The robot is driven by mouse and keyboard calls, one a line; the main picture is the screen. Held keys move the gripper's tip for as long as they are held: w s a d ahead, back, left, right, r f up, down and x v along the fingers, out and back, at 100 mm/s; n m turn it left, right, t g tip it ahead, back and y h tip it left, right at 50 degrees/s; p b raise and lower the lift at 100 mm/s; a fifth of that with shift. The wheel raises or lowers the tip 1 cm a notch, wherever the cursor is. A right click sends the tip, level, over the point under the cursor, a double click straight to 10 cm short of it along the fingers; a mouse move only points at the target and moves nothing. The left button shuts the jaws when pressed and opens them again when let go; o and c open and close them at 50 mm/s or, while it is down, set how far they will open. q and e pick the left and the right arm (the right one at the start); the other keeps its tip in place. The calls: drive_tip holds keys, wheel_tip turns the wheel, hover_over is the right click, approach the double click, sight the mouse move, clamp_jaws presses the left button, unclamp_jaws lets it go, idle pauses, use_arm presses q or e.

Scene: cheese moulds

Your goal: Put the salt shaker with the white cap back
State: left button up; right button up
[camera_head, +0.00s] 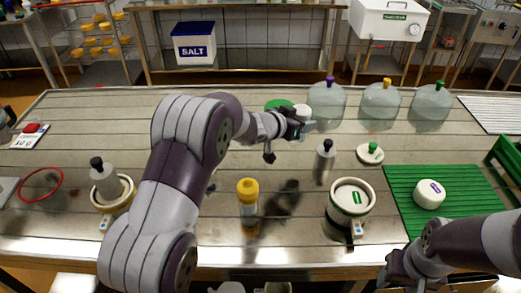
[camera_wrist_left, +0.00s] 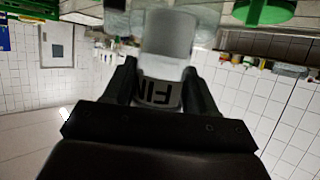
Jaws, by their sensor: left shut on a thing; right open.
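The salt shaker with the white cap (camera_head: 302,110) is at the back middle of the table, partly hidden behind my left gripper (camera_head: 290,126). In the left wrist view my left gripper (camera_wrist_left: 167,82) is shut on this shaker (camera_wrist_left: 168,32), with a finger on each side. A dark-lettered label (camera_wrist_left: 158,93) reading partly "FIN" shows between the fingers. I cannot tell whether the shaker's base touches the table. A shaker with a yellow cap (camera_head: 248,198) stands upright at the front middle. My right gripper (camera_head: 405,270) is open and empty at the front right edge.
Clear domes with purple (camera_head: 327,102), yellow (camera_head: 380,102) and green (camera_head: 431,104) knobs stand right of the held shaker. A green disc (camera_head: 277,104) lies behind.

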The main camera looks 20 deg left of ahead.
use_arm(q)
drive_tip(key=a+f, duration=0.9)
drive_tip(key=shift+s+a+f, duration=0.1)
drive_tip(key=shift+s+f, duration=0.1)
drive_tip(key=shift+s, duration=0.05)
drive_tip(key=shift+f, duration=0.25)
drive_tip(key=o, duration=1.1)
